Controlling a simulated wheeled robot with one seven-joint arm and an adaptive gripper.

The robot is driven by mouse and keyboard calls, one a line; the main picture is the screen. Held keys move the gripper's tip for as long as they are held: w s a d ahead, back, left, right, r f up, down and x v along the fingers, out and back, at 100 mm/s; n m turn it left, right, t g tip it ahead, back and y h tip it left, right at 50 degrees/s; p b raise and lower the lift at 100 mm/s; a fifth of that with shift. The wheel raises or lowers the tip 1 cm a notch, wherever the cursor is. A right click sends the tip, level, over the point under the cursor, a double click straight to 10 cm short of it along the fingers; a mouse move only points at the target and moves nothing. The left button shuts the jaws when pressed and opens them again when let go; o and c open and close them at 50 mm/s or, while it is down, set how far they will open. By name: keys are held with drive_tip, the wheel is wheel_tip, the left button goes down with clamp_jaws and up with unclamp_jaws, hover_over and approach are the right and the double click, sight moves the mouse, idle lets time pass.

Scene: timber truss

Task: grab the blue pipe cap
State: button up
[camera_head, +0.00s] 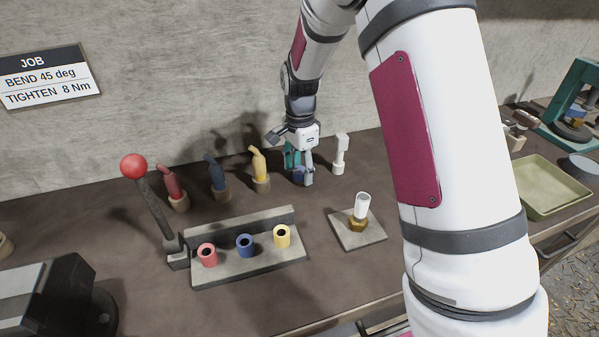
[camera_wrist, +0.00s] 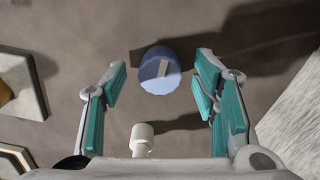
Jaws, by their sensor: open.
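In the head view the cap (camera_head: 298,175) is small and partly hidden by my gripper (camera_head: 300,172). My gripper is open and points down at the cap, near the wall. In the wrist view the cap lies between the two teal-padded fingers, toward their tips, with a gap on each side. I cannot tell how far above the bench the fingertips are.
A white upright fitting (camera_head: 341,153) stands close to my gripper's right. Yellow (camera_head: 260,168), dark blue (camera_head: 217,177) and red (camera_head: 174,187) bent pipes stand to the left. A rack (camera_head: 223,270) with coloured sleeves and a plate (camera_head: 347,240) with a brass nut are in front.

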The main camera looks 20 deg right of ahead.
drive_tip(key=c, duration=1.1)
drive_tip(key=shift+o, duration=0.2)
